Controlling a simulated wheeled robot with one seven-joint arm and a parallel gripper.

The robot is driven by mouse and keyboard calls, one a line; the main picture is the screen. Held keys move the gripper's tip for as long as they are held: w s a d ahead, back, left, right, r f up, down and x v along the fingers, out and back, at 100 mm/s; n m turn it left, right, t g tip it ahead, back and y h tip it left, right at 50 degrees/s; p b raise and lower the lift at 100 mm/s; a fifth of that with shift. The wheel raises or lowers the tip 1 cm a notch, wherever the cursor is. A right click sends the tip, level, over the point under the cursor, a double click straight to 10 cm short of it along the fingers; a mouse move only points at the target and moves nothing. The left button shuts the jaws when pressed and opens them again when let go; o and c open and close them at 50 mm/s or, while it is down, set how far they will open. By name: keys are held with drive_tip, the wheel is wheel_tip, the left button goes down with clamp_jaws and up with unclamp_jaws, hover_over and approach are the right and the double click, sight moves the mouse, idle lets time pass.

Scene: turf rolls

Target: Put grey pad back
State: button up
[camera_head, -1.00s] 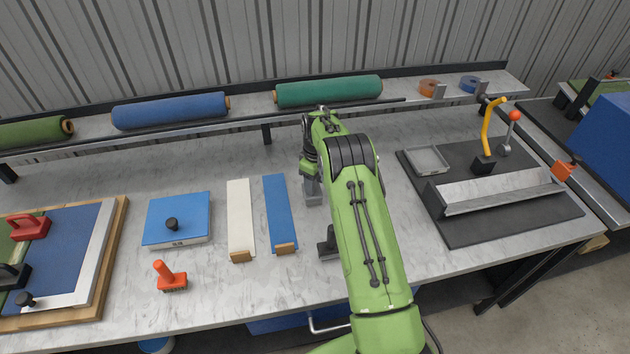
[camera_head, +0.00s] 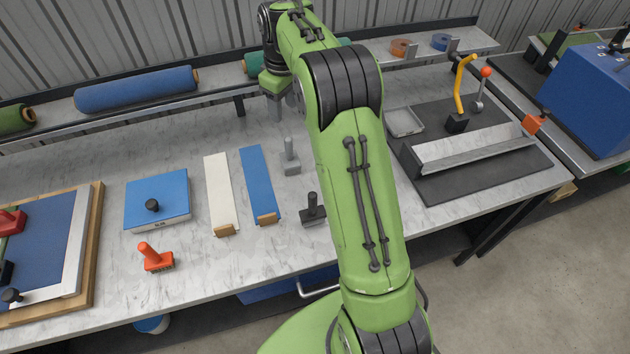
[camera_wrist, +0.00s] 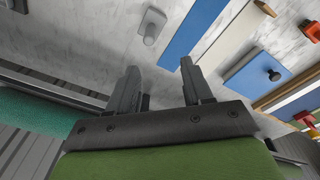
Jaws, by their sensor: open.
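The grey pad (camera_head: 291,158), a small block with an upright grey handle, stands on the marble bench just right of the blue strip. It also shows in the wrist view (camera_wrist: 152,27), apart from my fingers. My gripper (camera_head: 276,106) is raised behind and slightly left of the pad in the head view, partly hidden by my wrist. In the wrist view my gripper (camera_wrist: 158,70) has its two fingers spread with nothing between them.
A black-handled pad (camera_head: 313,210) stands in front of the grey one. The blue strip (camera_head: 259,184), white strip (camera_head: 219,193), blue block (camera_head: 157,201) and orange brush (camera_head: 155,257) lie to the left. A roll rack (camera_head: 215,102) runs behind. A black mat (camera_head: 475,165) with a metal bar lies right.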

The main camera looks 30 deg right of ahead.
drive_tip(key=s+a+r+m+t, duration=0.1)
drive_tip(key=s+a+r+m, duration=0.15)
drive_tip(key=s+r, duration=0.5)
drive_tip(key=s+a+r+m+t, duration=0.15)
drive_tip(key=s+a+r, duration=0.25)
drive_tip(key=s, duration=0.7)
drive_tip(key=s+a+f+t, duration=0.1)
drive_tip(key=s+f, duration=0.1)
drive_tip(key=s, duration=0.5)
drive_tip(key=s+a+f+m+t, duration=0.1)
drive_tip(key=s+f, duration=0.2)
drive_tip(key=s, duration=0.5)
drive_tip(key=shift+a, duration=0.1)
